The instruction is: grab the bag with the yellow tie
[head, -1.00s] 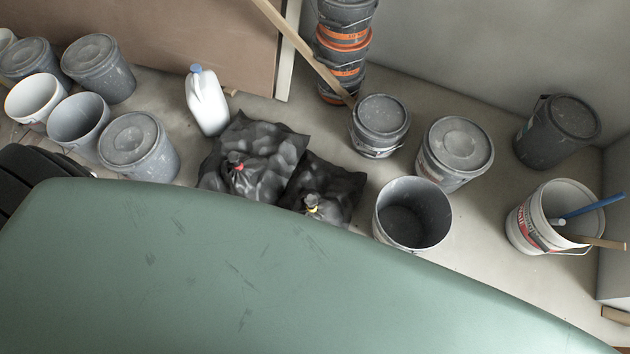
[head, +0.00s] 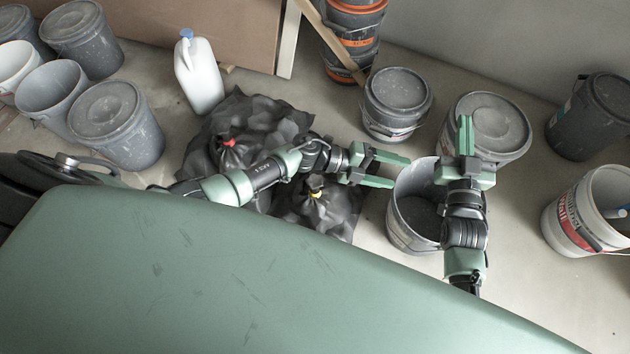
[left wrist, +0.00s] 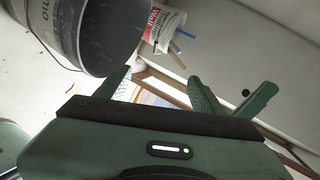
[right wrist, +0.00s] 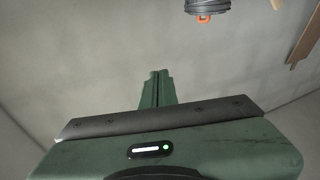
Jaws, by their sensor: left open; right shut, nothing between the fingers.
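The black bag with the yellow tie (head: 327,212) lies on the floor in the head view, partly hidden by my left arm and my green body. Its yellow tie (head: 316,193) shows just below that arm. A second black bag with a red tie (head: 230,147) lies to its left, touching or close to it. My left gripper (head: 402,172) is open and empty, right of the yellow tie and by the open grey bucket's rim; its fingers also show in the left wrist view (left wrist: 190,95). My right gripper (head: 463,122) is shut and empty, pointing up the picture; it also shows in the right wrist view (right wrist: 157,75).
An open grey bucket (head: 402,235) stands right of the bag. Lidded buckets (head: 395,112) stand behind it, and a white bucket (head: 568,222) is at the right. A white jug (head: 200,85) stands behind the bags. Several buckets (head: 120,130) fill the left.

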